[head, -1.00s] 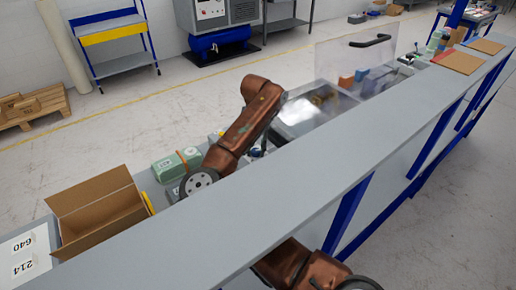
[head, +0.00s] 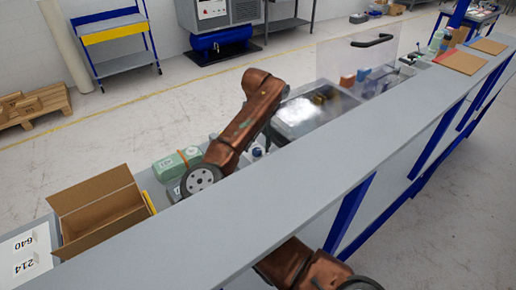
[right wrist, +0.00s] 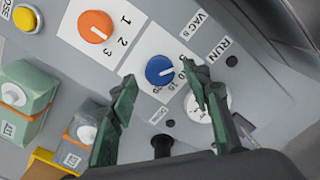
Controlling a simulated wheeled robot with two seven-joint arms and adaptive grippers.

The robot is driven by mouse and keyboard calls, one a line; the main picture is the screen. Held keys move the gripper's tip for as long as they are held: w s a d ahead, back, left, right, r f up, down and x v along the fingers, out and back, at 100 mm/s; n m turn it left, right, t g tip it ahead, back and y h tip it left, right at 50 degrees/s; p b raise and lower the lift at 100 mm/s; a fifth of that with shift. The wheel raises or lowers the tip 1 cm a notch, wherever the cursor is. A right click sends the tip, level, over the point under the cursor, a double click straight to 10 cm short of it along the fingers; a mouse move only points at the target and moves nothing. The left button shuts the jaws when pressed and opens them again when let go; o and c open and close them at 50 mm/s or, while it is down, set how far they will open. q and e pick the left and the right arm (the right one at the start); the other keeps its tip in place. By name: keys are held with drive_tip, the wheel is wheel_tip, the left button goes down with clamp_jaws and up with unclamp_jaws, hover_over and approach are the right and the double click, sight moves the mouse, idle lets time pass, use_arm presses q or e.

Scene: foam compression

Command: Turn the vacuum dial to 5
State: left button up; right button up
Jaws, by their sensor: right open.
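The blue dial (right wrist: 159,70) sits on a white plate of the grey panel, with small numbers around its right and lower side. In the head view my arm hides the panel. My left gripper is not in view.
An orange dial (right wrist: 95,27) marked 1 2 3 is beside the blue one. A yellow button (right wrist: 14,94) and a RUN label (right wrist: 219,49) are close by. In the head view, an open carton (head: 98,210) and a clear raised lid (head: 355,55) flank my arm.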

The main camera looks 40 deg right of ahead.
sight(257, 150)
wheel_tip(257, 150, up, 10)
drive_tip(key=shift+r, duration=0.15)
idle(0.6)
